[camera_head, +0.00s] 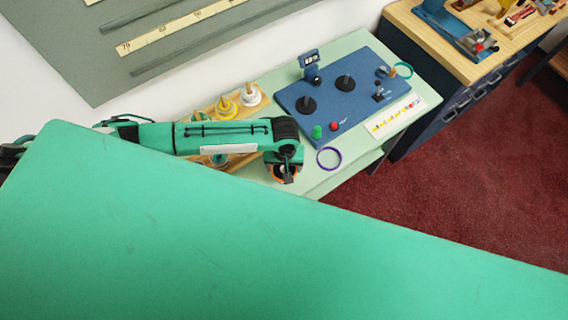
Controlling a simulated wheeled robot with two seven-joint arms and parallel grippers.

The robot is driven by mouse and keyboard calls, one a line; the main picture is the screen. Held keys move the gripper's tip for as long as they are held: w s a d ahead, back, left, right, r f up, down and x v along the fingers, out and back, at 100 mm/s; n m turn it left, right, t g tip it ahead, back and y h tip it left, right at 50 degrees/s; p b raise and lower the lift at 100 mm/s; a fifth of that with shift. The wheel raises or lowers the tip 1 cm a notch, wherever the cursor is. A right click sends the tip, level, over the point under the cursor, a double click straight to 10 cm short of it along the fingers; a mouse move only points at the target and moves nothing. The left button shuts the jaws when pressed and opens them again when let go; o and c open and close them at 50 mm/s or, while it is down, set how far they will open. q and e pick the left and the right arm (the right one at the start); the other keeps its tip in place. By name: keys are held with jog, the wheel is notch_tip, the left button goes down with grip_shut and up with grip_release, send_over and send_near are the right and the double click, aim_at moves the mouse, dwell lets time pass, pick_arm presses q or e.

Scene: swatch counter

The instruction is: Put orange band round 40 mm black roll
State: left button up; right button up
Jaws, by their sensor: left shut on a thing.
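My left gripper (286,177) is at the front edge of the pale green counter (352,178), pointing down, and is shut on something. Orange (276,178) shows right at its fingertips, in keeping with the orange band; most of it is hidden by the gripper. On the blue board (330,112) to the right stand two black round pieces with upright posts, one at the left (306,105) and one farther back (345,83). I cannot tell which is the 40 mm black roll. The gripper is apart from both. My right gripper is not in view.
A purple ring (318,158) lies on the counter in front of the board. A teal ring (411,71) is at the board's right end. Green (317,131) and red (334,126) knobs stand on its front. A wooden rack (266,99) with yellow and white spools is behind my arm.

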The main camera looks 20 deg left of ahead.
aim_at(284, 169)
pick_arm(q)
jog(key=shift+f, duration=0.15)
jog(key=o, duration=1)
notch_tip(284, 169, up, 5)
jog(key=p, duration=0.6)
jog(key=shift+r+p, duration=0.6)
jog(key=shift+r, duration=0.45)
jog(key=shift+s+f, duration=0.1)
